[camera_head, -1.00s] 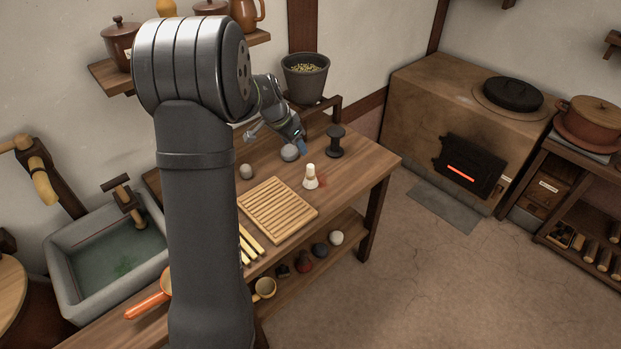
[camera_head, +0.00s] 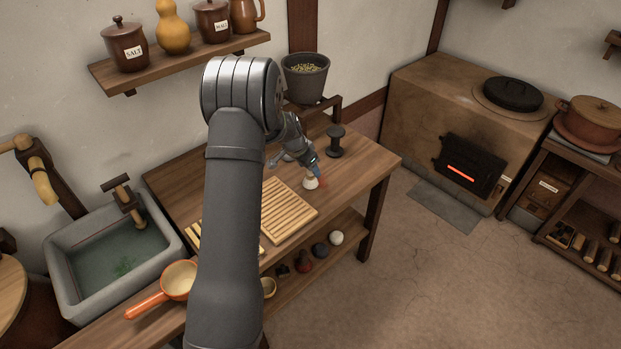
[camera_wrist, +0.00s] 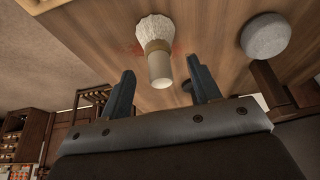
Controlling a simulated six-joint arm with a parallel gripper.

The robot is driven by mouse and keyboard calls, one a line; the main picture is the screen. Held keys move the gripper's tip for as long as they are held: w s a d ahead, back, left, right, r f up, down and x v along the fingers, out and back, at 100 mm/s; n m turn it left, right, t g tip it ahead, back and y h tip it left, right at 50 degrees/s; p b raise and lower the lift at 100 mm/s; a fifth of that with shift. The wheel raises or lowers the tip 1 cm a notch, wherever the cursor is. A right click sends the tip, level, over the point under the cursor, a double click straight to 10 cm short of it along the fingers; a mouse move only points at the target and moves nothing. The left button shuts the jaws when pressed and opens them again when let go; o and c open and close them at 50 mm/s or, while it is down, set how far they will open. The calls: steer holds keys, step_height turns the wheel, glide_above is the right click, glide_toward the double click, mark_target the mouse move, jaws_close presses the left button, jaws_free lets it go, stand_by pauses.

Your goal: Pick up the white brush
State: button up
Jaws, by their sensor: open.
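The white brush (camera_head: 311,184) stands upright on its bristles on the wooden table, beside a faint reddish patch. In the wrist view the brush (camera_wrist: 154,30) shows pale fluted bristles, a tan band and a whitish handle end. My gripper (camera_head: 315,169) is just above the brush in the head view and hides its upper part. In the wrist view my gripper (camera_wrist: 160,66) is open, with one finger on each side of the handle in the picture. Both fingers look apart from the handle. How far the handle reaches between them I cannot tell.
A grey stone (camera_wrist: 265,37) lies near the brush. A dark spool-shaped thing (camera_head: 335,141) stands behind it on the table. A slatted wooden board (camera_head: 287,211) lies in front. An orange-handled ladle (camera_head: 148,306) is at the near left. Bare table (camera_head: 368,165) lies to the right.

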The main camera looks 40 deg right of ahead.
steer(key=shift+x, duration=1.3)
steer(key=c, duration=1.1)
steer(key=shift+r, duration=0.1)
